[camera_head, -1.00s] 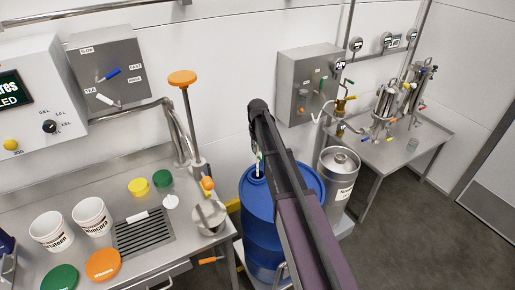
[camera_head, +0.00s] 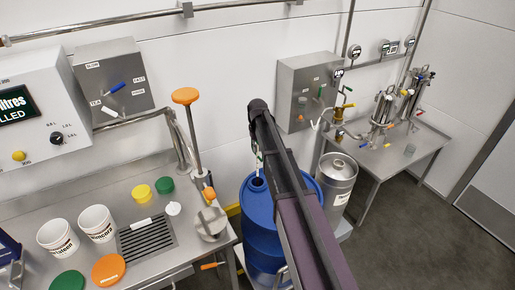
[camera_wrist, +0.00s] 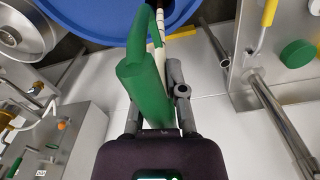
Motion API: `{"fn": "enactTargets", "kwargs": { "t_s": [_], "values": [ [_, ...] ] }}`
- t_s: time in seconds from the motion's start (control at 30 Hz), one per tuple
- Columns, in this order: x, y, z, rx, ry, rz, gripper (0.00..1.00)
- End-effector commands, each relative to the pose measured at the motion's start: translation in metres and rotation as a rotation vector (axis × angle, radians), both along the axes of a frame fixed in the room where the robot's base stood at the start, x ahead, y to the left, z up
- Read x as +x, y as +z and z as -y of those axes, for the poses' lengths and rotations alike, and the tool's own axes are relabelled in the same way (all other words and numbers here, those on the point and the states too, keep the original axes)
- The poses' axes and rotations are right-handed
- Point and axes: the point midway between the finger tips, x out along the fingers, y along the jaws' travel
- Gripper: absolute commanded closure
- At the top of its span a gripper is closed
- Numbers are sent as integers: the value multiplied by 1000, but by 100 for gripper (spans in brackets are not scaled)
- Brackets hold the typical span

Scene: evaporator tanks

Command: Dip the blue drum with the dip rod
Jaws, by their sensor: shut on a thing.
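The blue drum (camera_head: 262,222) stands on the floor right of the steel bench, with a dark opening in its top. The dip rod (camera_head: 258,163) is a thin pale rod with dark marks, pointing down at that opening. In the wrist view its thick green handle (camera_wrist: 148,88) lies along my gripper (camera_wrist: 160,98), which is shut on it. The marked rod (camera_wrist: 160,28) runs on towards the dark opening in the drum (camera_wrist: 95,20). Whether the rod's end is inside the opening is unclear. My arm hides the gripper and part of the drum in the head view.
A steel keg (camera_head: 337,180) stands close right of the drum. The bench (camera_head: 180,258) at left holds white tubs (camera_head: 97,222), coloured lids (camera_head: 108,268) and a tall orange-topped plunger (camera_head: 185,96). Steel filter vessels (camera_head: 382,108) stand on the right table. Open floor lies at lower right.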

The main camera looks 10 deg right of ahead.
Motion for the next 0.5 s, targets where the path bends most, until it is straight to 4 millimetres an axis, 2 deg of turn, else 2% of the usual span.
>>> {"fn": "enactTargets", "kwargs": {
  "t_s": [0.5],
  "values": [
    [0,28,0,0,0,0,100]
  ]
}}
